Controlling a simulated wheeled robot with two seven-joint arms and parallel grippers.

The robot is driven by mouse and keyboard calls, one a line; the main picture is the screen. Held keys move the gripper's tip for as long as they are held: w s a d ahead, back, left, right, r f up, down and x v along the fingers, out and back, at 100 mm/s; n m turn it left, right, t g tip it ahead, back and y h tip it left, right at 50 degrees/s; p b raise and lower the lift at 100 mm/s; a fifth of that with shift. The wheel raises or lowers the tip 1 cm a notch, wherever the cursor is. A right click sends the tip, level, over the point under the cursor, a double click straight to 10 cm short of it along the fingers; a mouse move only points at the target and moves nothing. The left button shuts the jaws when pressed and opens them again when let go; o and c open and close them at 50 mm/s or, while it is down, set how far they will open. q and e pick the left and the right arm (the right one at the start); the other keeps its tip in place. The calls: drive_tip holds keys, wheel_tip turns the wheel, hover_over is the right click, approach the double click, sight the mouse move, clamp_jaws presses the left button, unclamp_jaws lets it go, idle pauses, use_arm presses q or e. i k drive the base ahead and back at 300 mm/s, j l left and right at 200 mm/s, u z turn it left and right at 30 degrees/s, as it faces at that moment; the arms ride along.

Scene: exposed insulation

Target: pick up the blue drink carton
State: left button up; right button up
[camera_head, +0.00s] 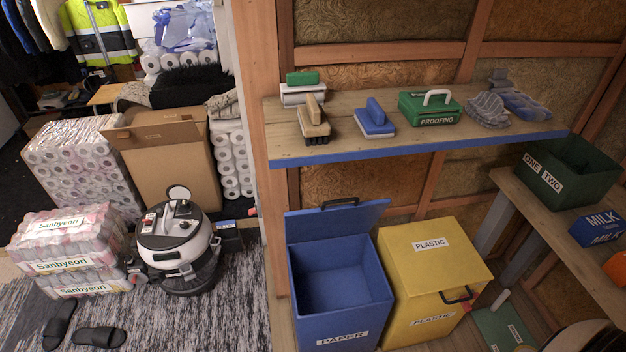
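A blue carton (597,227) with white MILK lettering sits on the wooden shelf at the right, close to the right edge of the camera_head view. It appears to lie on its side, and its right end is near or past the picture edge. Neither of my grippers is in view.
A green box (567,172) marked ONE TWO stands behind the carton, and an orange object (616,268) is in front of it. A blue-edged shelf (400,148) holds brushes and a green case. Below stand an open blue PAPER bin (340,318) and a yellow PLASTIC bin (432,280).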

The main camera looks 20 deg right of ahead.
sight(601, 228)
drive_tip(key=z, duration=0.5)
drive_tip(key=l+z, duration=0.1)
drive_tip(key=z, duration=0.85)
drive_tip(key=l+z, duration=0.1)
drive_tip(key=z, duration=0.9)
drive_tip(key=i+l+u, duration=0.55)
drive_tip(key=l+u, duration=0.15)
drive_tip(key=u, duration=0.15)
drive_tip(key=i+l+u, duration=0.15)
drive_tip(key=l+u, duration=0.25)
